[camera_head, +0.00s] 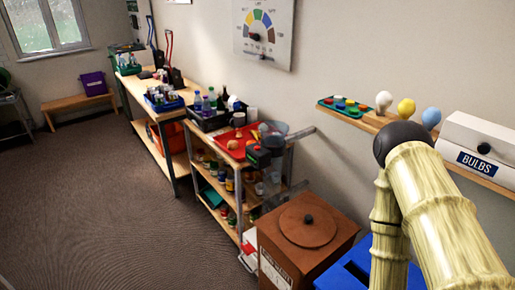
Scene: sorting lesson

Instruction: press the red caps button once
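A green panel or tray (328,103) lies on the wall shelf at the upper right. It carries several small coloured round pieces, some of them red (350,103). They are too small to tell whether one is a button, and I see no readable caps label. My arm's pale, bamboo-patterned links and black joint stand at the right, in front of part of the shelf. My gripper is not in view.
White, yellow and blue bulbs (405,107) and a white box marked BULBS (480,140) share the shelf. Below are a brown lidded box (330,245), a blue bin (345,275) and a loaded cart (215,150). A workbench (150,95) stands farther back. The left floor is clear.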

